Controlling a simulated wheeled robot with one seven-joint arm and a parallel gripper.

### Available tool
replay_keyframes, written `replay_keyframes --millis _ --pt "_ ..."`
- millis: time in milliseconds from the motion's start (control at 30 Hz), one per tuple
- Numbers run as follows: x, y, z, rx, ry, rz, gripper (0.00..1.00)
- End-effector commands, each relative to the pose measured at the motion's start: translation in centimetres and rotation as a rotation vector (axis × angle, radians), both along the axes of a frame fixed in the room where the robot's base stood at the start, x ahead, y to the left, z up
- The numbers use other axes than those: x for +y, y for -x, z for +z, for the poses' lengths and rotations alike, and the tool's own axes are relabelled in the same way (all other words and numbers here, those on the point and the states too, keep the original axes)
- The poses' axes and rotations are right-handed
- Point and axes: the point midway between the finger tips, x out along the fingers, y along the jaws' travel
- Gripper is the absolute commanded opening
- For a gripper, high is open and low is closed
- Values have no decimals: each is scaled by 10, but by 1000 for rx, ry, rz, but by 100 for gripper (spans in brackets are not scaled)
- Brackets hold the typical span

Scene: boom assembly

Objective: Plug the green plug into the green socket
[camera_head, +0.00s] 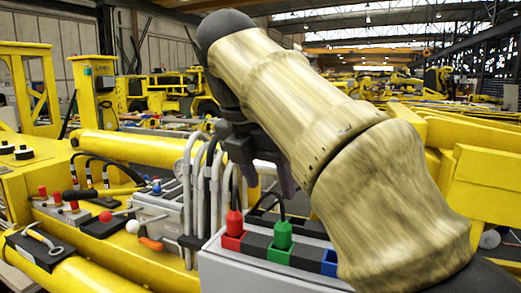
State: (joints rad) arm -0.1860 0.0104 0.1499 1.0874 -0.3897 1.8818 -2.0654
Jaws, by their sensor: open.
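The green plug (283,233) stands upright, with a dark cable rising from its top. It is right at the green socket (279,256), in the top of a grey box. I cannot tell how deep it sits in the socket. My gripper (268,184) is above and behind the plug, fingers pointing down, open. It appears apart from the plug. My arm crosses the view from the lower right and partly hides the gripper and the right part of the box.
A red plug (234,222) stands at the red socket (233,242) to the left. A blue socket (329,262) is to the right, beside my arm. Grey hoses (188,190) rise just left of the box. Levers with red knobs (132,226) stand farther left on yellow machinery.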

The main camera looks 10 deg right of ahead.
Motion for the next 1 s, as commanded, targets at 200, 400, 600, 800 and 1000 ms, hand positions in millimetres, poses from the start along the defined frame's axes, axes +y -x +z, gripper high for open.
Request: replay_keyframes --millis 200,400,600,800,1000 --pt "10 8 35 -2 0 2 55" --pt "14 12 45 0 0 1 55" --pt "14 12 44 0 0 0 55" --pt "14 12 44 0 0 0 55" --pt "14 12 44 0 0 0 55"
